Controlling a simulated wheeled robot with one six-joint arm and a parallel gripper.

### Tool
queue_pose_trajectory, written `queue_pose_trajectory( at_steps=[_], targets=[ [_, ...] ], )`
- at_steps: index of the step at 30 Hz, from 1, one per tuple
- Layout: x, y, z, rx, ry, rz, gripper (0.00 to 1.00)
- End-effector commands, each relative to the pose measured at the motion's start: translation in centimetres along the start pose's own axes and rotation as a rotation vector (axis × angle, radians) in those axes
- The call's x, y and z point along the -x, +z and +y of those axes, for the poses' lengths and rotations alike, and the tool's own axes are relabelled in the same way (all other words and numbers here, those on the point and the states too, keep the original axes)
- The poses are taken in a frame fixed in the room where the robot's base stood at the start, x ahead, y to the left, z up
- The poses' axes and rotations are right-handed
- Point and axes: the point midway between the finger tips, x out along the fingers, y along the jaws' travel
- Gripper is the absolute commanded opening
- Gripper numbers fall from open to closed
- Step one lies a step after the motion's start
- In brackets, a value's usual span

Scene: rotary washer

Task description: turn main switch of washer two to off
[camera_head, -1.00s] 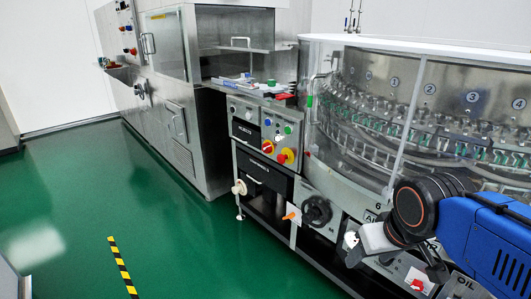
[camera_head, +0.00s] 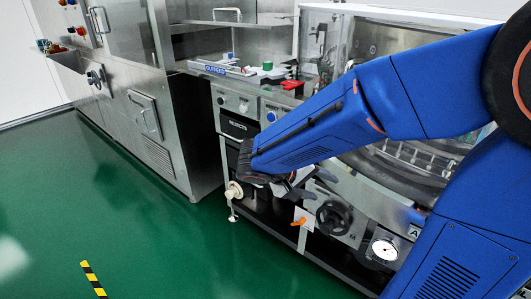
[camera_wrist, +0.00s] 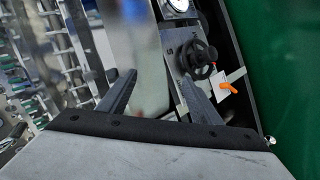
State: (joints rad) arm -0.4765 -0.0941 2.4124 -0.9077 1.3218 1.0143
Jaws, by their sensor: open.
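The rotary washer stands on the right, with its clear cover (camera_head: 352,40) partly behind my blue arm. The washer's control panel (camera_head: 262,106) shows only its upper part in the head view, with a blue button (camera_head: 271,116). The panel's lower part, with the red and yellow switches, is hidden behind my arm. My gripper (camera_head: 293,185) is in front of the washer's lower front, right of the panel. In the wrist view my gripper (camera_wrist: 157,78) is open and empty, its two fingers apart. No main switch can be made out in either current view.
A black handwheel (camera_head: 334,218), an orange handle (camera_head: 298,222) and a gauge (camera_head: 385,249) sit low on the washer. The handwheel (camera_wrist: 198,58) and orange handle (camera_wrist: 227,87) lie beyond a finger in the wrist view. Green floor (camera_head: 120,215) is open at left.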

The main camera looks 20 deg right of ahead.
Motion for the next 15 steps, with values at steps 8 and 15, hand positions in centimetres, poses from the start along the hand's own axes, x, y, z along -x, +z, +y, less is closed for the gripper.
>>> queue_pose_trajectory(
  at_steps=[8,15],
  targets=[
    [3.1,-7.0,-5.2,-0.025,0.221,0.247,0.58],
    [7.5,-11.9,-11.7,-0.07,0.321,0.53,0.58]
  ],
)
